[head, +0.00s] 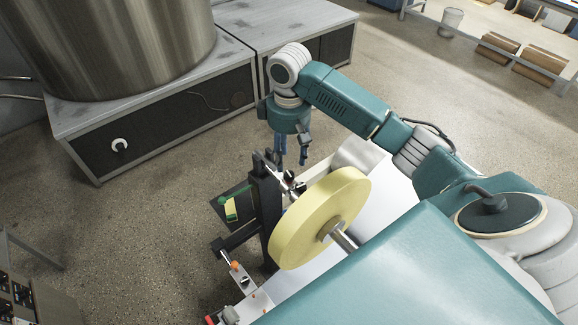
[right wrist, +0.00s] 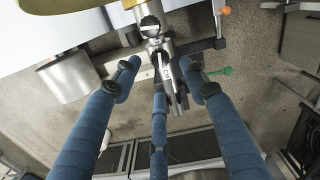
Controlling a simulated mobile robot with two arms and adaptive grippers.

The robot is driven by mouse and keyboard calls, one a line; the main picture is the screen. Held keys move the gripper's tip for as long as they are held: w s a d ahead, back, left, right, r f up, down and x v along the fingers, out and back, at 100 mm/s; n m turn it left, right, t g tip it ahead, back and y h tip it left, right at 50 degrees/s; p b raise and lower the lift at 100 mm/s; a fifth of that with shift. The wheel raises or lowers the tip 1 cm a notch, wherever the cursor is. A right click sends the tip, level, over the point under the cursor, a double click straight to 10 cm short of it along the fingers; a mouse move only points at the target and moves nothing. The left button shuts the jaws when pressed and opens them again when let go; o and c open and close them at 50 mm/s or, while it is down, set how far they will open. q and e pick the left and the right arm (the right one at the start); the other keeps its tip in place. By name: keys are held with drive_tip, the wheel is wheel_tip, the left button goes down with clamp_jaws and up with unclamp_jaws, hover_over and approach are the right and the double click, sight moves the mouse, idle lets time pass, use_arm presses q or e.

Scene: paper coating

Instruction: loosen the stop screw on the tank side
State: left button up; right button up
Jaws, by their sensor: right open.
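My right gripper (head: 291,155) points down above the dark post (head: 268,205) beside the yellow roll (head: 320,217). It is open, with nothing held. In the right wrist view, its blue fingers (right wrist: 162,76) are spread around a metal clamp-like part with a lever (right wrist: 172,78). I cannot tell for sure that this is the stop screw, nor whether a finger touches the metal part. The big steel tank (head: 115,45) stands at the upper left. My left gripper is out of view.
The tank stands on a grey platform (head: 150,95) with dark side panels. An orange knob (head: 234,265) and a green part (head: 230,205) are near the post's foot. A metal shaft (head: 342,238) runs through the roll. Open floor lies to the left.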

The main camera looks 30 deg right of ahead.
sight(289, 174)
wheel_tip(289, 174, up, 6)
drive_tip(key=shift+f, duration=0.15)
idle(0.3)
wheel_tip(289, 174, down, 12)
drive_tip(key=shift+f, duration=0.1)
idle(0.5)
